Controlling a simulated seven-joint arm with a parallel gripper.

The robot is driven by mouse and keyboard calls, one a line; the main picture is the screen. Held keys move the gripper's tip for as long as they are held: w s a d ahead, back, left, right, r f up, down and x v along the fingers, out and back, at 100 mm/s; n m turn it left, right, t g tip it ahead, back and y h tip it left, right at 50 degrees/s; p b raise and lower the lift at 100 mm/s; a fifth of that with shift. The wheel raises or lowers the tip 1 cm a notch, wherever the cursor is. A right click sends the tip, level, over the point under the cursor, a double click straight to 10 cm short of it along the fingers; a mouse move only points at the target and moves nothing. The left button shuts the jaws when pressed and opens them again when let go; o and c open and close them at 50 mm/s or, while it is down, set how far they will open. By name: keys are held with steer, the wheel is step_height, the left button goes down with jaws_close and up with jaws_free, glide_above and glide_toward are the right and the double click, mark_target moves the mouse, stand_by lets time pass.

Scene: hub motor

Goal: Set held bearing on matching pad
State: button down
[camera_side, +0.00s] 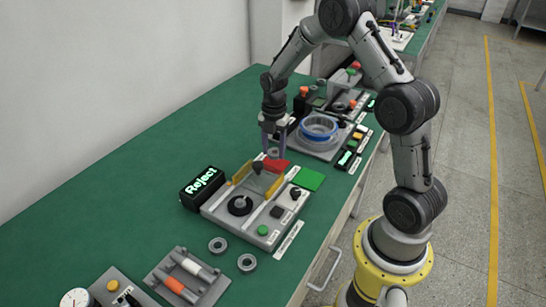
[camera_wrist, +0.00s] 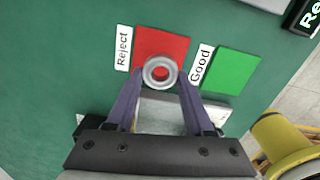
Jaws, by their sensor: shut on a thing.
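My gripper (camera_wrist: 160,80) is shut on a grey ring-shaped bearing (camera_wrist: 149,75), held between its two purple fingertips. In the wrist view the bearing overlaps the lower part of the red pad (camera_wrist: 176,46), labelled Reject; red shows through its hole. The green pad (camera_wrist: 234,70), labelled Good, lies to the right. In the side view my gripper (camera_side: 272,147) points down, with the bearing (camera_side: 273,153) just above or at the red pad (camera_side: 278,166); I cannot tell whether they touch. The green pad (camera_side: 311,180) is nearer the table edge. A black display (camera_side: 202,187) reads Reject in lit letters.
A grey test station (camera_side: 217,209) with a yellow-sided part stands in front of the pads. Two loose bearings (camera_side: 217,245) (camera_side: 247,263) lie near a tray (camera_side: 160,275). A blue-ringed station (camera_side: 320,127) stands behind. Green table left of the pads is clear.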

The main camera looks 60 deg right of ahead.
mark_target(273, 165)
steer(key=shift+w+f, duration=0.25)
steer(key=shift+f, duration=1.5)
steer(key=shift+s+f, duration=0.1)
steer(key=shift+f, duration=0.05)
steer(key=shift+c, duration=1.4)
jaws_free()
